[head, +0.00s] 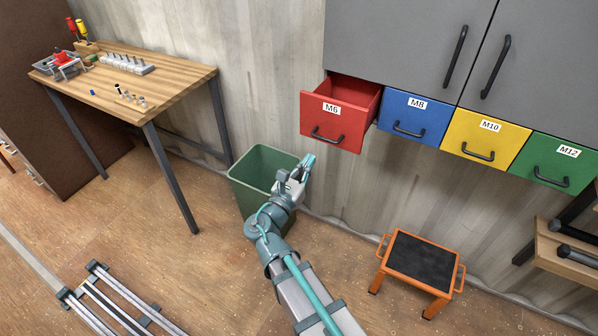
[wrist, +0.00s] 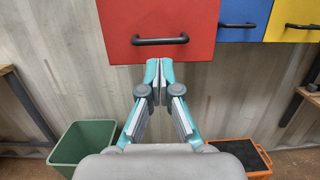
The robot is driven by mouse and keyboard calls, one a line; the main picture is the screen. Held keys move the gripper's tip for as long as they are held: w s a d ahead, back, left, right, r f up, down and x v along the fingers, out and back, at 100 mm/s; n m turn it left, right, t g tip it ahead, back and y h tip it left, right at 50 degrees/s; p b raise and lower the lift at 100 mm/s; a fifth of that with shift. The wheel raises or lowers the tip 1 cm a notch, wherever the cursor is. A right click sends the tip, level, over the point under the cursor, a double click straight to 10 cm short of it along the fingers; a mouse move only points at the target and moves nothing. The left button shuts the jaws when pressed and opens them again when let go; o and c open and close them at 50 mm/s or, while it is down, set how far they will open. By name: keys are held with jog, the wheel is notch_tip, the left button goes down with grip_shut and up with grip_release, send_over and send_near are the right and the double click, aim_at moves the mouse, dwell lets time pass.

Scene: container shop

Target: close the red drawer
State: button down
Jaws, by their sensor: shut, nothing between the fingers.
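The red drawer (head: 336,120), labelled M6, sticks out open from under the grey cabinet in the head view, and its empty-looking inside shows. Its front with a dark bar handle fills the top of the wrist view (wrist: 160,18). My gripper (head: 309,160) is shut and empty. In the head view it is below and a little left of the drawer front. In the wrist view the fingertips (wrist: 158,66) appear just under the drawer's lower edge, below the handle; I cannot tell whether they touch it.
Blue (head: 412,118), yellow (head: 484,138) and green (head: 556,162) drawers sit shut to the right. A green bin (head: 250,168) stands below my gripper. An orange step stool (head: 418,268) is at lower right. A wooden workbench (head: 180,75) stands at left.

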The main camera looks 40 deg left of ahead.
jog(key=p+x, duration=0.2)
jog(key=x, duration=0.4)
jog(key=shift+w, duration=0.1)
